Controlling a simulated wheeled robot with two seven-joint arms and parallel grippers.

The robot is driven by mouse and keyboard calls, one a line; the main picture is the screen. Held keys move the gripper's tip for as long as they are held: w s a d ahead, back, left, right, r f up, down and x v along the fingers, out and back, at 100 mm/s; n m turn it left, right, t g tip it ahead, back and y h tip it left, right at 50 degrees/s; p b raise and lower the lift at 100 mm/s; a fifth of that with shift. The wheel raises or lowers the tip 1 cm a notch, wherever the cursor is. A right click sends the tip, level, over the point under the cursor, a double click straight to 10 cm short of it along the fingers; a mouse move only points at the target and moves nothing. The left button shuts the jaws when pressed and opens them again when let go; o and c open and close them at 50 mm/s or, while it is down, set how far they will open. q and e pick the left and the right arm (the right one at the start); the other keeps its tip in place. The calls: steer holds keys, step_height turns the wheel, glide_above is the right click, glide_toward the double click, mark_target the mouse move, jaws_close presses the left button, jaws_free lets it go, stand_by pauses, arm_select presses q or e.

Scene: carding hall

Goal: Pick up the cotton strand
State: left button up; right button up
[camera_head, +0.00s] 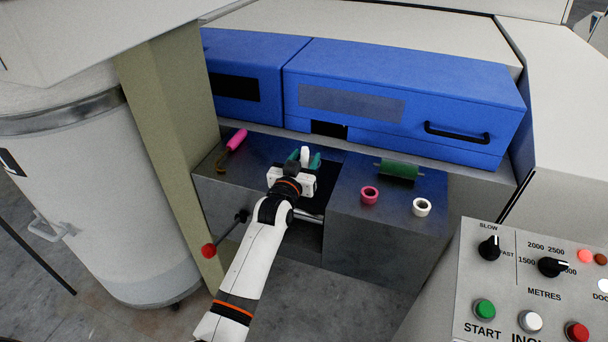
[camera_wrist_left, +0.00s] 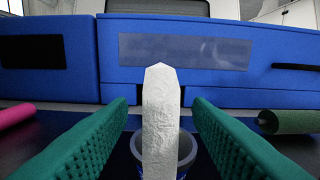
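The cotton strand (camera_head: 305,153) is white and stands upright at the back of the recess in the dark metal table. In the left wrist view the strand (camera_wrist_left: 160,120) rises in front of a round bluish-grey funnel or ring (camera_wrist_left: 188,150). My left gripper (camera_head: 304,160) is at the strand, with its green ribbed fingers open on either side. A gap shows between the strand and each finger, so neither touches it. The strand's lower end is cut off by the wrist view and hidden behind the gripper in the head view. My right gripper is not in view.
A pink tool (camera_head: 237,139) lies left on the table. A green roller (camera_head: 398,170), a pink ring (camera_head: 370,195) and a white ring (camera_head: 422,207) are to the right. Blue covers (camera_head: 400,90) stand behind. A red-knobbed lever (camera_head: 208,250) and control panel (camera_head: 535,290) are in front.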

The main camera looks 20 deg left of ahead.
arm_select(q)
jaws_close()
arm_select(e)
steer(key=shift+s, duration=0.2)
